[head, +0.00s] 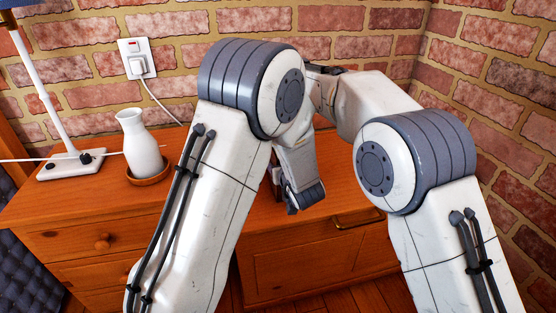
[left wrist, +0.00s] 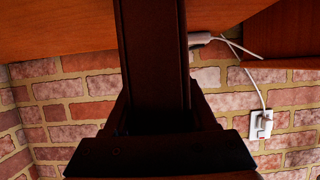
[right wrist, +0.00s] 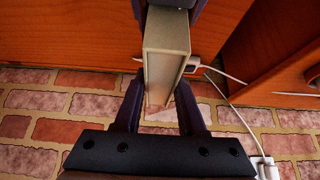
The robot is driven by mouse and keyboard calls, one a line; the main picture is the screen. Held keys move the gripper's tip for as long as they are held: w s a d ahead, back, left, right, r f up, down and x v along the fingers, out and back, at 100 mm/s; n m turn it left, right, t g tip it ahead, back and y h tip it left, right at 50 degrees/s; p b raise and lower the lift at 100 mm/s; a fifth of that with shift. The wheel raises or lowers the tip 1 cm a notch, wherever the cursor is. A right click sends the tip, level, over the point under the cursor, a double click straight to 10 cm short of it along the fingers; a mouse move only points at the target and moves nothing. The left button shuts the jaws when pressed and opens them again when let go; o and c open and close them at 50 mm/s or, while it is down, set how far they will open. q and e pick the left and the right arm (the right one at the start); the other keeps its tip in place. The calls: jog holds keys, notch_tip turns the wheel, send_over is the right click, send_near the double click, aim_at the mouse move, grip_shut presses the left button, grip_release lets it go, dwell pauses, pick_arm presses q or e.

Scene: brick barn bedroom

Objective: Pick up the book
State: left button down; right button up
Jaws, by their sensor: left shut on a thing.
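The book shows in the left wrist view as a dark brown upright slab (left wrist: 152,55) between the fingers of my left gripper (left wrist: 155,105), which is shut on it. In the right wrist view its pale side (right wrist: 165,55) faces me, and the fingers of my right gripper (right wrist: 160,85) stand apart on either side of it. Dark fingers at the top of that view also flank the book. In the head view a small dark red-brown part of the book (head: 277,184) shows beside a gripper; my arms hide most of it.
The book is over a wooden dresser (head: 60,205) against brick walls. A white vase (head: 141,145) on a brown saucer (head: 148,181) and a white lamp (head: 70,163) stand at the left. A plug (head: 140,66) and cable are on the wall. The dresser top right of the vase is partly hidden.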

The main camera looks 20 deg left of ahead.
grip_shut()
jog(key=shift+r, duration=0.1)
dwell(1.0)
